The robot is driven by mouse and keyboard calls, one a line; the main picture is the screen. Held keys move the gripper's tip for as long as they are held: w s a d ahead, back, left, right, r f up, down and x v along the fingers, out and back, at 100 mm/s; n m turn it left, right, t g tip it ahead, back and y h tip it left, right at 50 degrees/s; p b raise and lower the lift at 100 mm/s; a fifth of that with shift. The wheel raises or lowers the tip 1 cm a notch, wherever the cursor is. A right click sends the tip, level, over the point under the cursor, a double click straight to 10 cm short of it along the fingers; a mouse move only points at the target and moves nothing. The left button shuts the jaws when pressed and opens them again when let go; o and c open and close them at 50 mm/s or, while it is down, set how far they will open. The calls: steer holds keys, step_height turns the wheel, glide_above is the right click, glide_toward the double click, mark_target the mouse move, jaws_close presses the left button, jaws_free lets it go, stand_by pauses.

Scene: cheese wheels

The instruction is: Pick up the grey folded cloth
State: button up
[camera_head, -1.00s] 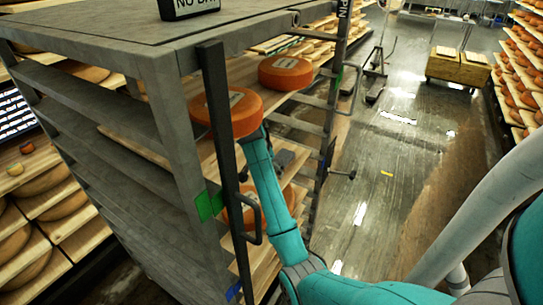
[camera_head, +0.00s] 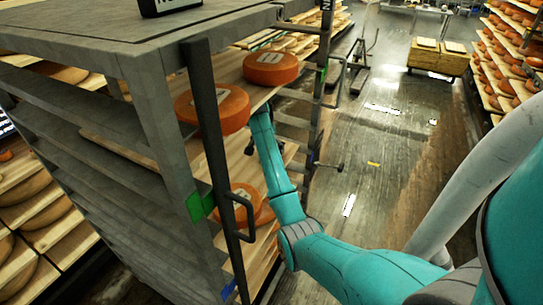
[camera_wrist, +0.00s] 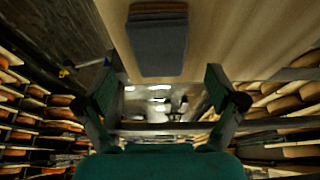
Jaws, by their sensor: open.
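The grey folded cloth (camera_wrist: 158,45) lies on a pale wooden shelf board (camera_wrist: 225,40) near the top middle of the wrist view. It is a flat, roughly rectangular stack with its folded edges at one end. My gripper (camera_wrist: 160,84) is open and empty, its two dark fingers spread wide on either side of the cloth's line. The fingers are apart from the cloth, which lies beyond them in the picture. In the head view I cannot make out the cloth, and my gripper is mostly hidden among the rack's shelves.
Two orange cheese wheels (camera_head: 213,109) (camera_head: 271,68) sit on the upper shelf, above my arm. Further orange cheese (camera_head: 243,203) sits on a lower shelf. The grey rack's dark upright bar (camera_head: 206,140) stands left of my arm. The floor aisle (camera_head: 385,150) at right is clear nearby.

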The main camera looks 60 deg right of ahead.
steer(key=x, duration=0.5)
steer(key=shift+d+r, duration=0.1)
steer(key=shift+d, duration=0.1)
steer(key=shift+f, duration=0.35)
stand_by(0.5)
steer(key=c, duration=1.1)
